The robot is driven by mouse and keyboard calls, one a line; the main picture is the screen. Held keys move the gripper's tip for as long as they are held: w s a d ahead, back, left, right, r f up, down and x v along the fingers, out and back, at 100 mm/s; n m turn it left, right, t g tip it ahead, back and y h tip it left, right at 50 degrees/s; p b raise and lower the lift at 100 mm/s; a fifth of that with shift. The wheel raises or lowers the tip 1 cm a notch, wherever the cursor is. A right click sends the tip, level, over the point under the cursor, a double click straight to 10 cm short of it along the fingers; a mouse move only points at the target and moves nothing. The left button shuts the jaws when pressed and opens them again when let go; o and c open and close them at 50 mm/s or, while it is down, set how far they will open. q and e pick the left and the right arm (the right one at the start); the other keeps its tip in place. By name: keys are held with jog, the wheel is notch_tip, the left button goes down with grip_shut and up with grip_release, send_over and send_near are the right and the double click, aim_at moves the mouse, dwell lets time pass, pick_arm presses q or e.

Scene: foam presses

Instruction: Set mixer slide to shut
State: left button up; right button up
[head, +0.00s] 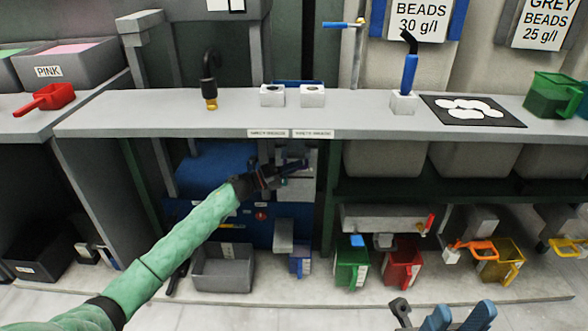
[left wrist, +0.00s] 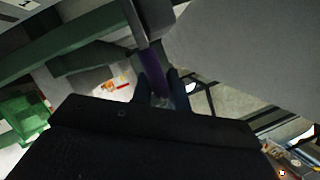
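The mixer's slide seems to be the purple bar (left wrist: 153,62) in the left wrist view. It runs down between the dark blue fingers of my left gripper (left wrist: 160,80). The bar nearly fills the space between them, but I cannot tell whether they press on it. In the head view my left gripper (head: 298,165) is under the bench, in front of a pale grey unit (head: 297,188), and hides most of the bar. The slide's position cannot be made out. My right gripper (head: 465,308) is at the bottom edge, with its blue fingers apart and nothing seen between them.
The bench top (head: 235,118) overhangs my left gripper. A grey bin (head: 223,268) and a small blue container (head: 300,262) stand below it. Green (head: 352,270) and red (head: 403,268) jugs stand to the right. The floor in front is clear.

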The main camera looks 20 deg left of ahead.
pick_arm(q)
jog(key=o, duration=0.3)
jog(key=shift+w, duration=0.15)
jog(key=shift+a, duration=0.1)
jog(key=shift+v, duration=3.85)
